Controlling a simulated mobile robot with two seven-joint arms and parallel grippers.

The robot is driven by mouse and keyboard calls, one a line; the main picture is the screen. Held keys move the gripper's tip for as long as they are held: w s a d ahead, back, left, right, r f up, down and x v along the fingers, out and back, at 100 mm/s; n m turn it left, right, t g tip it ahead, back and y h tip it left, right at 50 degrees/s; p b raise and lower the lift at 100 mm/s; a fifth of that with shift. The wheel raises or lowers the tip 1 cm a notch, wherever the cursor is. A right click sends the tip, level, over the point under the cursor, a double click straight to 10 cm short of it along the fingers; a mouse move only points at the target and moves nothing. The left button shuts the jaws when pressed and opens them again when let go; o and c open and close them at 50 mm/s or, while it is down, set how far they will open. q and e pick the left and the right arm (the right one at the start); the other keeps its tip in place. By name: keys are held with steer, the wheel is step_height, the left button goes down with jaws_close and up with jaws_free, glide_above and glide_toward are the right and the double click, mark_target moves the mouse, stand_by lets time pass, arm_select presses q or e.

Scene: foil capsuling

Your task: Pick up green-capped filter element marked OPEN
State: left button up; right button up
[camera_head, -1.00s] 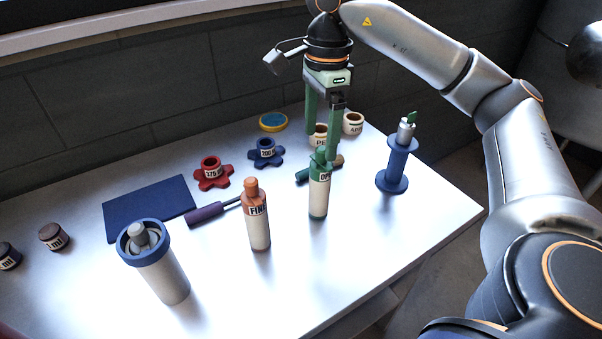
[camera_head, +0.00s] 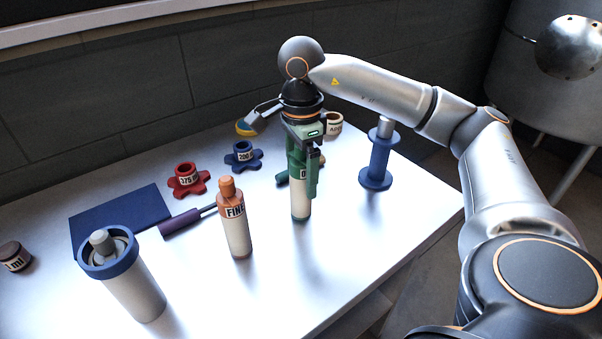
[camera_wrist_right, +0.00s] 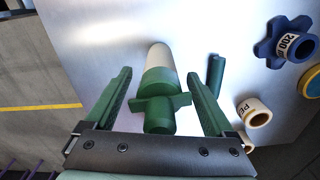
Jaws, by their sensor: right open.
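The green-capped filter element (camera_head: 301,207) stands upright on the table, its lettered green band partly hidden by my right gripper. In the right wrist view its green cap (camera_wrist_right: 160,112) and pale body (camera_wrist_right: 160,58) lie between the fingers, with a gap on each side. My right gripper (camera_head: 304,180) points down around the element's top; in the right wrist view the gripper (camera_wrist_right: 160,85) is open and holds nothing. My left gripper is not in view.
An orange-capped element marked FINE (camera_head: 236,235) stands to the left. A blue spool-shaped stand (camera_head: 379,160) is to the right. A dark green piece (camera_wrist_right: 215,75) lies close behind. A white housing with a blue rim (camera_head: 137,290) stands front left. The table's right front is clear.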

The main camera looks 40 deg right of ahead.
steer(key=shift+f, duration=0.3)
steer(key=shift+c, duration=0.2)
steer(key=c, duration=1.2)
